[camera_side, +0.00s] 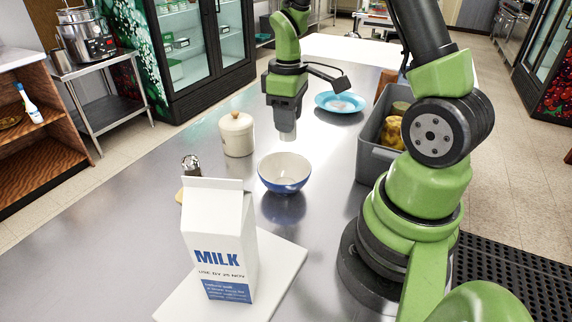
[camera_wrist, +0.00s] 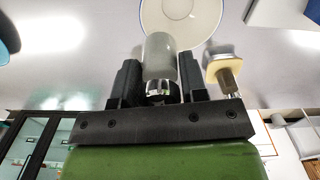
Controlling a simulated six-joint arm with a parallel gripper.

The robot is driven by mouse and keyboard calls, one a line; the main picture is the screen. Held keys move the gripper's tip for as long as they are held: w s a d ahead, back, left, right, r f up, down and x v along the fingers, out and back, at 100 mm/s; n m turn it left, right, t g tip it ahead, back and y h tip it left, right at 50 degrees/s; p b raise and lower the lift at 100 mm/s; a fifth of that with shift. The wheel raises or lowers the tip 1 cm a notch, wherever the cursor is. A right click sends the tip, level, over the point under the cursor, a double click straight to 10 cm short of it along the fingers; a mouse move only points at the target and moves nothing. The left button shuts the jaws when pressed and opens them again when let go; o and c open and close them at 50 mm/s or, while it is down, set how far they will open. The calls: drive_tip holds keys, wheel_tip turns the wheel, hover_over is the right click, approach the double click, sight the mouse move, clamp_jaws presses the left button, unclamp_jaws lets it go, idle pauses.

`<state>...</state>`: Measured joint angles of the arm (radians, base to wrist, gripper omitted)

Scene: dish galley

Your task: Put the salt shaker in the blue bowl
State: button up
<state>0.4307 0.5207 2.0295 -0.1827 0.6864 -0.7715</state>
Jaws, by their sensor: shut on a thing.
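The salt shaker (camera_side: 288,131) is a pale grey cylinder, held between the fingers of my gripper (camera_side: 286,108). In the wrist view it (camera_wrist: 160,58) points away from my gripper (camera_wrist: 160,92), its metal cap between the jaws. The jaws are shut on it. The blue bowl (camera_side: 285,184), white inside and blue outside, stands on the steel counter. In the side view the shaker hangs above and beyond the bowl, apart from it. In the wrist view the bowl (camera_wrist: 182,22) is partly hidden by the shaker and cut by the top edge.
A milk carton (camera_side: 218,235) stands on a white board (camera_side: 282,262). A metal-topped object (camera_side: 191,164) is partly hidden behind it. A cream lidded canister (camera_side: 236,136) stands left of my gripper. A blue plate (camera_side: 340,102) and grey bin (camera_side: 367,160) are right.

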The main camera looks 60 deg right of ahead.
sight(284, 165)
drive_tip(key=shift+s+a+f, duration=0.1)
drive_tip(key=shift+a+f, duration=0.35)
drive_tip(key=shift+f, duration=1.2)
drive_tip(key=shift+s+a+f, duration=0.1)
drive_tip(key=shift+a+f, duration=0.4)
drive_tip(key=shift+f, duration=1.2)
drive_tip(key=shift+s+a+f, duration=0.1)
drive_tip(key=shift+a+f, duration=0.35)
drive_tip(key=shift+f, duration=1.2)
drive_tip(key=shift+f, duration=0.15)
drive_tip(key=o, duration=1)
drive_tip(key=shift+c, duration=0.2)
